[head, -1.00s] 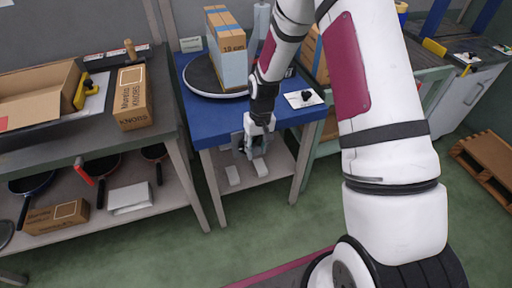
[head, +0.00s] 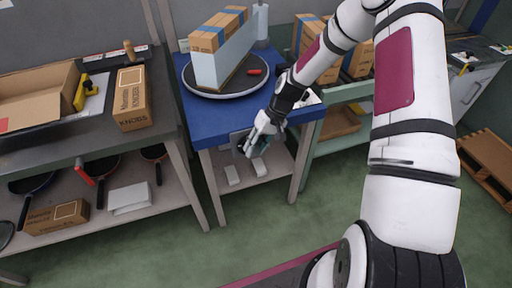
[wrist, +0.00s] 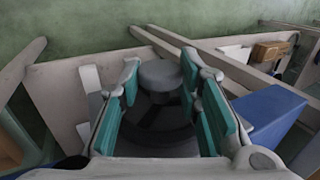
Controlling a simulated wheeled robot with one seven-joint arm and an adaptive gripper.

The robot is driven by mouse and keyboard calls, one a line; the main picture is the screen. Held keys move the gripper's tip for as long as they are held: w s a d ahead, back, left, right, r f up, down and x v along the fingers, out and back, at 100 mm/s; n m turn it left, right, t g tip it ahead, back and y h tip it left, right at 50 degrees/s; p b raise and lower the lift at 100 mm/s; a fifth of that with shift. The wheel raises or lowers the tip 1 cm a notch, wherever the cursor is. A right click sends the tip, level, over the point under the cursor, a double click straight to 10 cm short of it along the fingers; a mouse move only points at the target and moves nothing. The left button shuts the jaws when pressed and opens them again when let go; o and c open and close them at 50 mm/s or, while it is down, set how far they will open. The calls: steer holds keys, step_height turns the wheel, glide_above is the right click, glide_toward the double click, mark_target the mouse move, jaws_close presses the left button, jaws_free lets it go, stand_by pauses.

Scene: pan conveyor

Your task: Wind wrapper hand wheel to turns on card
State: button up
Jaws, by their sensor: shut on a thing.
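My gripper (head: 257,143) is at the front of the blue wrapper table, below its top. In the wrist view its teal-padded fingers (wrist: 163,100) are shut on the grey knob (wrist: 160,74) of the hand wheel, whose dark disc (wrist: 155,128) shows between them. In the head view the wheel is mostly hidden by the gripper. The round turntable (head: 208,91) on the blue table top (head: 200,119) bears a tall, partly wrapped carton stack (head: 222,62), standing diagonally. The white card (head: 312,97) at the table's right is partly hidden by my arm, and its writing is unreadable.
A red object (head: 254,71) lies on the turntable beside the stack. A bench (head: 95,137) with a knobs carton (head: 131,98) stands left, with pans on its shelf. More cartons (head: 358,60) stand behind my arm at right. Green floor is free in front.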

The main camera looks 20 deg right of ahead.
steer(key=o, duration=1.2)
steer(key=v, duration=1.2)
